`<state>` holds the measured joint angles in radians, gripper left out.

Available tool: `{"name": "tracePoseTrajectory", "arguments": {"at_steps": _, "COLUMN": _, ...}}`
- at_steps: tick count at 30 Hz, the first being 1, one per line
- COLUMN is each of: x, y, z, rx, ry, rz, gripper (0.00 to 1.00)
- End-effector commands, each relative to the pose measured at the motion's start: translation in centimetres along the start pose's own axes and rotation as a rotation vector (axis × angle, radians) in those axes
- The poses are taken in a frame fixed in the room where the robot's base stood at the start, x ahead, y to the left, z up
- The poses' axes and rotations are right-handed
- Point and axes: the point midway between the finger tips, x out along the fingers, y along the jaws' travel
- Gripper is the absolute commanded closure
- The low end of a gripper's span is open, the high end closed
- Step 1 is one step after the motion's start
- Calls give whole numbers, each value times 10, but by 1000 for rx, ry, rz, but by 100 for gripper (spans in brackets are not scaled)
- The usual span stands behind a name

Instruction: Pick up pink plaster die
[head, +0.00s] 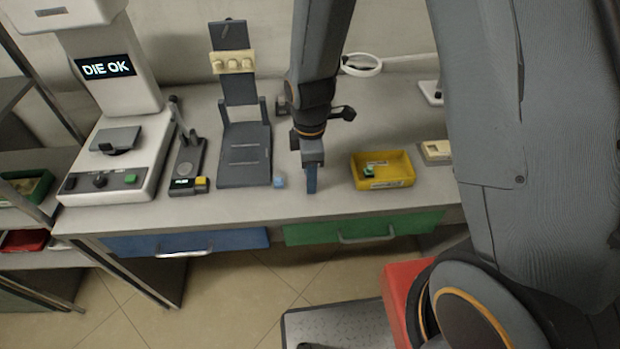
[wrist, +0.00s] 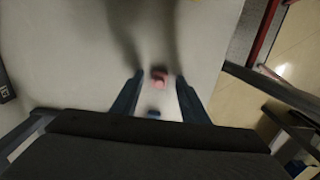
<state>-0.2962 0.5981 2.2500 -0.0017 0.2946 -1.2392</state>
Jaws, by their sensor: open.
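A light blue block (head: 279,181) sits left of my gripper. A yellow bin (head: 397,182) stands right. A dark stand (head: 243,172) and a white "DIE OK" machine (head: 84,187) stand left.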

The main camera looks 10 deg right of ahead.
Motion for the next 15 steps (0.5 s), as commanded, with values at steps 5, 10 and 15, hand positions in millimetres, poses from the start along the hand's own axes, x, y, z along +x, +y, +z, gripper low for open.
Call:
{"name": "tracePoseTrajectory", "arguments": {"at_steps": 5, "x": 0, "y": 0, "z": 0, "rx": 0, "ry": 0, "rz": 1, "gripper": 59}}
{"name": "tracePoseTrajectory", "arguments": {"at_steps": 10, "x": 0, "y": 0, "z": 0, "rx": 0, "ry": 0, "rz": 1, "gripper": 83}}
{"name": "tracePoseTrajectory", "arguments": {"at_steps": 15, "x": 0, "y": 0, "z": 0, "rx": 0, "ry": 0, "rz": 1, "gripper": 100}}
